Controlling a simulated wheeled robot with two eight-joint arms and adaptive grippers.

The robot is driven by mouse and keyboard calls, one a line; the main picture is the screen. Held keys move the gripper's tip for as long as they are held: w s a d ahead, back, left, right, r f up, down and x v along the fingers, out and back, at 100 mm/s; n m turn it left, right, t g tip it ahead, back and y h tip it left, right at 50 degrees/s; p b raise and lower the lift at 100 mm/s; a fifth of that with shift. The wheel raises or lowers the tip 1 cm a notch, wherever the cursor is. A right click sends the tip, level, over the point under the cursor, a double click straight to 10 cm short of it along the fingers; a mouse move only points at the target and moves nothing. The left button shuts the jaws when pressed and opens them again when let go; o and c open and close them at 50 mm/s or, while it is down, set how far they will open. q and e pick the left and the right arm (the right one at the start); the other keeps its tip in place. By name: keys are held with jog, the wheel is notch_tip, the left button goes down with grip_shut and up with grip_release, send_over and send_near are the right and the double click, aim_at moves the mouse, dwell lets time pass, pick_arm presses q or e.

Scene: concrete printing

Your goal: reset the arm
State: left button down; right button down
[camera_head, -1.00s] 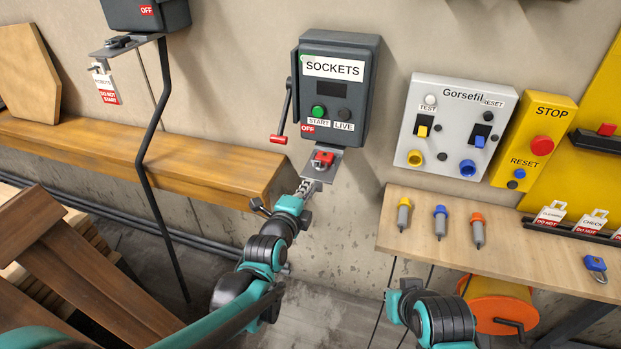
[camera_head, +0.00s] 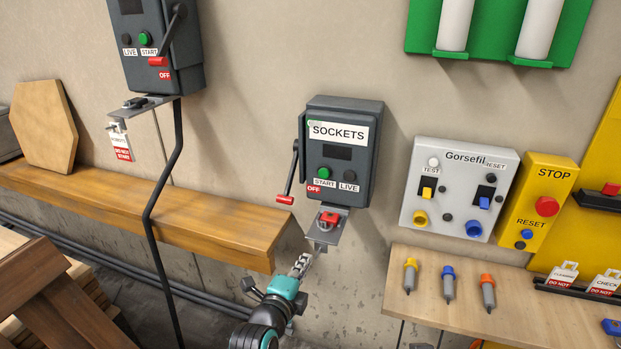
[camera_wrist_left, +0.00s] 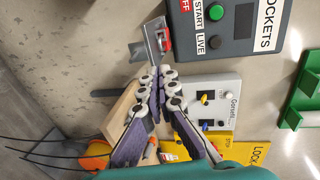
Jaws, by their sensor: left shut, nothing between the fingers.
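My left gripper (camera_head: 301,266) is shut and empty in the head view, just below the metal bracket under the SOCKETS box (camera_head: 341,147). In the left wrist view the fingers (camera_wrist_left: 155,92) of this gripper meet at their tips, with nothing between them. A red padlock (camera_head: 329,219) sits on the bracket (camera_head: 326,233), above and right of the gripper, apart from it. The red-handled lever (camera_head: 285,199) on the box's left side hangs down, by the OFF label. My right gripper is not in view.
A wooden shelf (camera_head: 465,285) at right holds several markers. The Gorsefil panel (camera_head: 455,214) and yellow STOP box (camera_head: 535,202) are above it. A wooden beam (camera_head: 180,215) runs along the wall at left. A second dark box (camera_head: 153,50) hangs upper left.

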pick_arm(q)
jog(key=s+a+f+n+g+y, duration=0.2)
jog(key=s+a+f+n+g, duration=0.2)
jog(key=s+a+n, duration=0.3)
jog(key=s+a+f+n+g+y+b, duration=0.1)
jog(key=s+a+f+n+g, duration=0.3)
jog(key=s+a+n, duration=0.4)
jog(key=s+f+n+y, duration=0.1)
jog(key=s+n, duration=0.3)
jog(key=n, duration=0.2)
jog(key=shift+s+a+n+y, duration=0.2)
jog(key=shift+n+y, duration=0.1)
jog(key=shift+y, duration=0.1)
